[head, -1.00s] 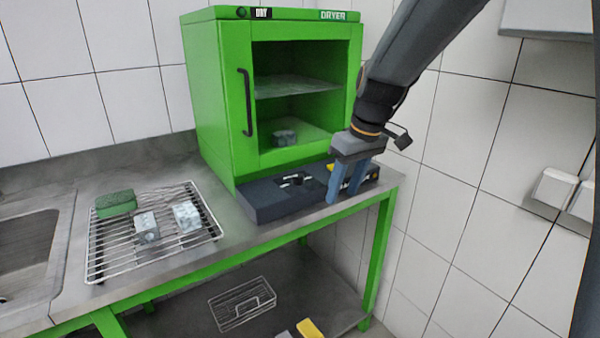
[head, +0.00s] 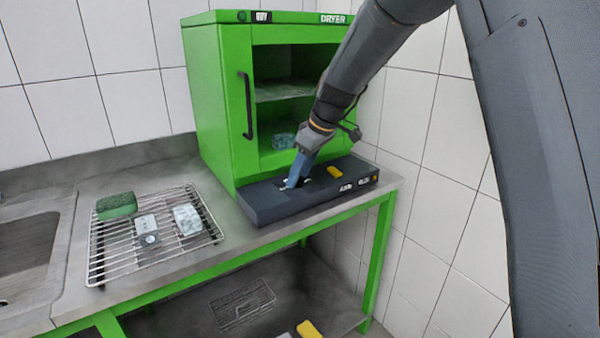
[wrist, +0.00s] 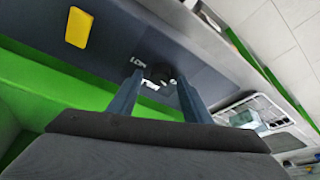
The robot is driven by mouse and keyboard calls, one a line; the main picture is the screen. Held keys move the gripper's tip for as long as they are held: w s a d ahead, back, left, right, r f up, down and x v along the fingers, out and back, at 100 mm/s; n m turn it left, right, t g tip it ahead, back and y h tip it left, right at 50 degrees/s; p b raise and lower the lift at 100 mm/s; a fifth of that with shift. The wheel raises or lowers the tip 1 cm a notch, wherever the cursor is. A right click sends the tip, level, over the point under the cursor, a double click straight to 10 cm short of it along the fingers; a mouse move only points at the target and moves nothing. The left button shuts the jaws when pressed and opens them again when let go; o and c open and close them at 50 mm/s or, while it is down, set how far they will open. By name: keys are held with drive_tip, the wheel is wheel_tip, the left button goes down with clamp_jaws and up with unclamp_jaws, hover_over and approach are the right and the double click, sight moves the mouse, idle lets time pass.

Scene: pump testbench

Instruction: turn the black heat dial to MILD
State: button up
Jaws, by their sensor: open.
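A dark control box (head: 262,205) lies on the steel counter in front of the green dryer. My gripper (head: 294,182) points down over the left-middle part of the box in the head view and hides the dial there. In the wrist view my gripper (wrist: 160,82) is open, with a finger on each side of the dial. I cannot tell whether the fingers touch it.
A yellow block-like part (head: 334,171) sits on the box to the right of my gripper. The green dryer (head: 215,110) stands close behind. A wire rack (head: 110,262) with a green sponge (head: 116,205) and two pale blocks is at left, beside a sink (head: 25,250).

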drive_tip(key=shift+f, duration=0.2)
drive_tip(key=shift+c, duration=0.6)
drive_tip(key=c, duration=1)
drive_tip(key=shift+o, duration=0.2)
